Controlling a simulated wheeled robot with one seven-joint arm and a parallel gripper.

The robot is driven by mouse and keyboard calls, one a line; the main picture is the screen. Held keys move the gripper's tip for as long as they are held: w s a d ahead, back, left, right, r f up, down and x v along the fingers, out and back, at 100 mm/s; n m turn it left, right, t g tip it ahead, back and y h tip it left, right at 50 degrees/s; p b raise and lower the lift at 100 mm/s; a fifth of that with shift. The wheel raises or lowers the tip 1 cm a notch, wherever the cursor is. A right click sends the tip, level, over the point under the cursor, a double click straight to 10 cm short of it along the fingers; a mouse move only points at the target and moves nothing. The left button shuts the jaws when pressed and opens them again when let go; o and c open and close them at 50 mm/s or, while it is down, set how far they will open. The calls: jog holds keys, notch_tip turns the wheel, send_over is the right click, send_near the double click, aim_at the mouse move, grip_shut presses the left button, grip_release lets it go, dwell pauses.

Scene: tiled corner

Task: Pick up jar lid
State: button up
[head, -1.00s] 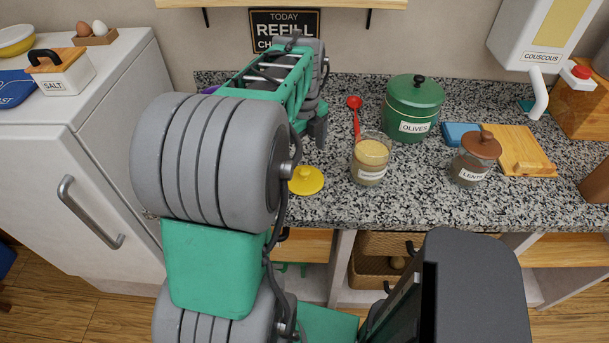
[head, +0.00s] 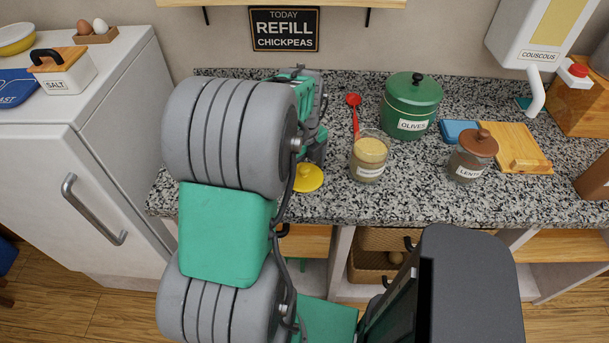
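A yellow lid with a small knob (head: 308,178) lies on the granite counter near its front edge. Its left part is hidden behind my arm. An open glass jar (head: 369,158) with pale yellow contents and a white label too small to read stands to the right of the lid. My gripper (head: 317,150) points down just behind and above the lid, mostly hidden by my own arm. I cannot tell whether it touches the lid or how far its fingers are apart.
A red spoon (head: 355,113), a green olives canister (head: 410,105), a brown-lidded jar (head: 473,156), a blue block (head: 460,132) and a wooden board (head: 515,148) stand or lie to the right. A sign (head: 285,30) on the wall reads "Today refill chickpeas". The front counter strip is clear.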

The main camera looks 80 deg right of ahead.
jog(key=c, duration=0.6)
jog(key=shift+r, duration=0.1)
